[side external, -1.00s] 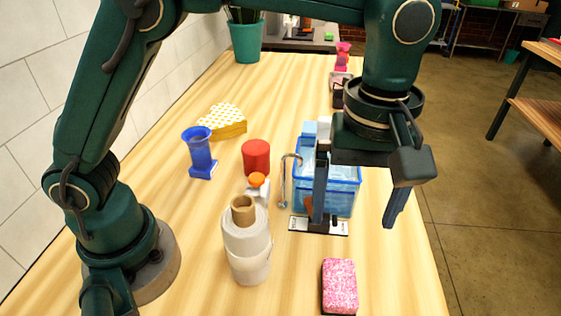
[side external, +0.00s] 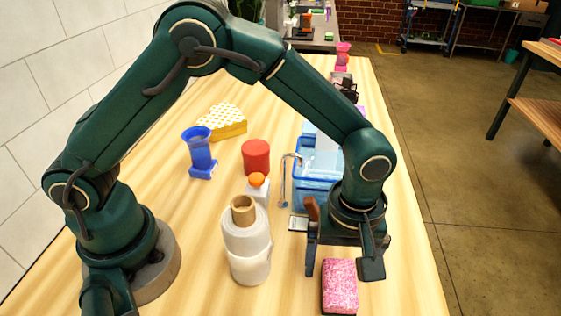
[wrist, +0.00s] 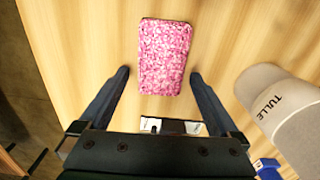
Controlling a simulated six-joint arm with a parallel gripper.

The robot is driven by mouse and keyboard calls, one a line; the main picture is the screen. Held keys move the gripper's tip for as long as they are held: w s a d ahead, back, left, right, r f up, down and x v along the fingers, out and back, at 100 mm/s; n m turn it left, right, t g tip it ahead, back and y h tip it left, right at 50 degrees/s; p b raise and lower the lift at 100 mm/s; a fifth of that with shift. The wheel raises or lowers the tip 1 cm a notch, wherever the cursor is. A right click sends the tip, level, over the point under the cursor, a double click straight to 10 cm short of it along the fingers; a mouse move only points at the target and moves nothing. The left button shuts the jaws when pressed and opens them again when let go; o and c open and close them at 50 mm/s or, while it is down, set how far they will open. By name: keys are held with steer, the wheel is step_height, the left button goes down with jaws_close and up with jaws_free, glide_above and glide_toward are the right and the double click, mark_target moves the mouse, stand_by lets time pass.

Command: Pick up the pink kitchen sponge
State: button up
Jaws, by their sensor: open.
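The pink kitchen sponge (side external: 340,284) lies flat on the wooden table near the front edge of the side view. Its top is speckled pink and its base is dark. In the wrist view the sponge (wrist: 164,57) lies ahead of the fingertips, between their lines. My gripper (side external: 342,272) is open and empty, above and just behind the sponge in the side view. In the wrist view my gripper (wrist: 159,73) has its two fingers spread wider than the sponge. I cannot tell the exact height of the fingertips above the table.
A white tulle roll (side external: 248,245) stands left of the sponge, also close in the wrist view (wrist: 290,110). A blue container (side external: 300,190) is partly hidden behind my arm. An orange ball (side external: 257,180), red cylinder (side external: 256,158) and blue vase (side external: 200,152) stand farther left. Table right of the sponge is clear.

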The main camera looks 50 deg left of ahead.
steer(key=c, duration=1.4)
steer(key=shift+r, duration=0.15)
